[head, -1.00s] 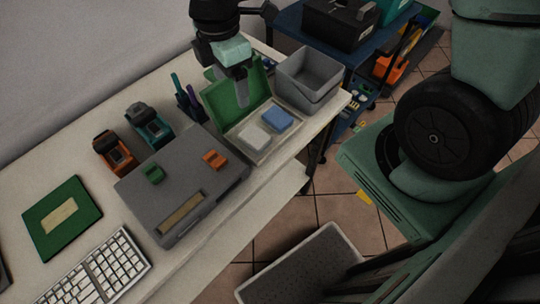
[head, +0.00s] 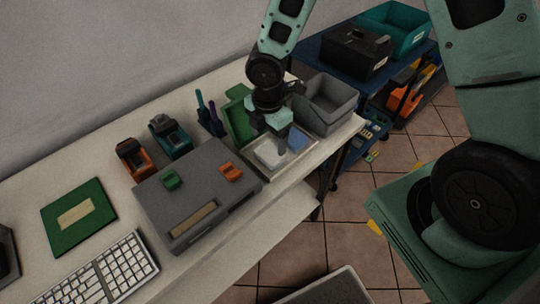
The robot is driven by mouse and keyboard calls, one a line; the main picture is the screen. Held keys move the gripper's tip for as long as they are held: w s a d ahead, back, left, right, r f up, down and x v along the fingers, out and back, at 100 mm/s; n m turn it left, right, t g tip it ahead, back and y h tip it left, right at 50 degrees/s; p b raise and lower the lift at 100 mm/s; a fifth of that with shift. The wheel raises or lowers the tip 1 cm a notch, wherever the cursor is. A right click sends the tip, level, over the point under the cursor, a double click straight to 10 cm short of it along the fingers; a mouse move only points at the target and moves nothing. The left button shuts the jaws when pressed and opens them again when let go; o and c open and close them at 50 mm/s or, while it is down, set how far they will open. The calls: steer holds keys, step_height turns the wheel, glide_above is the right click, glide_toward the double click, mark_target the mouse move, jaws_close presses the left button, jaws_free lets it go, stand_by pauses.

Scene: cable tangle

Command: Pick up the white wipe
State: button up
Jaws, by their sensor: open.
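The white wipe (head: 268,155) lies flat in the left part of a shallow light tray (head: 267,175) on the bench. A blue wipe (head: 297,140) lies to its right in the same tray, partly covered by my gripper. My gripper (head: 281,150) points down over the tray, with its fingertips at the right side of the white wipe. It is open with nothing in it. I cannot tell whether the fingertips touch the wipe.
A grey bin (head: 326,103) stands close to the right of the tray. A green panel (head: 237,118) stands behind it. A grey box (head: 196,194) with green and orange clips is to the left. A keyboard (head: 103,276) lies further left.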

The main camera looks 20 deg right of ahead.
mark_target(270, 152)
steer(key=shift+w+d+f, duration=0.15)
steer(key=shift+f, duration=1.3)
steer(key=shift+w+d+f, duration=0.1)
steer(key=shift+d+f, duration=0.05)
steer(key=shift+f, duration=1.3)
steer(key=c, duration=0.6)
